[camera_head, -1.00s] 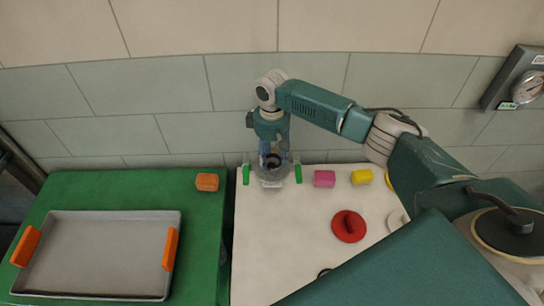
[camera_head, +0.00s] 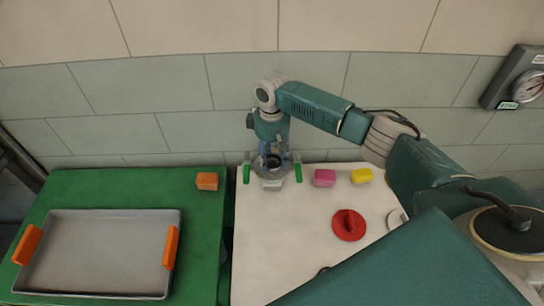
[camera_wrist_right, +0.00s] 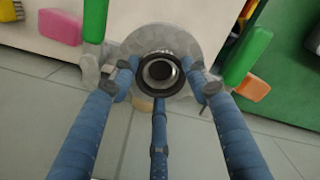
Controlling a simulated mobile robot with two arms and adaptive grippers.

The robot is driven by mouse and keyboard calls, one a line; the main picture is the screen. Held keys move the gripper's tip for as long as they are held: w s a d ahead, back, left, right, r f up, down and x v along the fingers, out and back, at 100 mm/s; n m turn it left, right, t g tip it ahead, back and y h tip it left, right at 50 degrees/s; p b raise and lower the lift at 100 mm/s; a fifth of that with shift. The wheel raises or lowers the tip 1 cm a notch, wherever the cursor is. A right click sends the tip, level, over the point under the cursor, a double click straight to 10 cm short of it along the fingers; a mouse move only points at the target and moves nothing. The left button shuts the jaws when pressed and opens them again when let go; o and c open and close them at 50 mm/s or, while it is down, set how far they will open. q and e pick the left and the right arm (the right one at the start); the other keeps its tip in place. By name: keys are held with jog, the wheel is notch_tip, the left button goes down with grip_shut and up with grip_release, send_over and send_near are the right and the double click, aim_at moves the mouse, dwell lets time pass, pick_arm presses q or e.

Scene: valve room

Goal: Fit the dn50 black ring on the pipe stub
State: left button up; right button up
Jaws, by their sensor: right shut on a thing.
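The black ring (camera_wrist_right: 159,74) shows in the right wrist view between the blue fingers of my right gripper (camera_wrist_right: 160,82), which is shut on it. Inside the ring is the round metal mouth of the pipe stub (camera_wrist_right: 158,72), roughly centred. I cannot tell whether the ring sits around the stub or is just above it. A grey round flange (camera_wrist_right: 188,42) lies behind them. In the head view my right gripper (camera_head: 271,163) points down at the back edge of the white table, and its fingers partly hide the ring and stub. My left gripper is not in view.
Two green posts (camera_head: 246,174) (camera_head: 298,173) flank the stub. A grey tray (camera_head: 100,250) and an orange block (camera_head: 207,181) are on the green table.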

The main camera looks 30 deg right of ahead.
jog(key=shift+f, duration=0.35)
dwell(0.7)
dwell(0.4)
jog(key=o, duration=1.4)
jog(key=shift+o, duration=0.2)
notch_tip(320, 180, up, 7)
jog(key=p, duration=0.8)
jog(key=shift+r, duration=0.1)
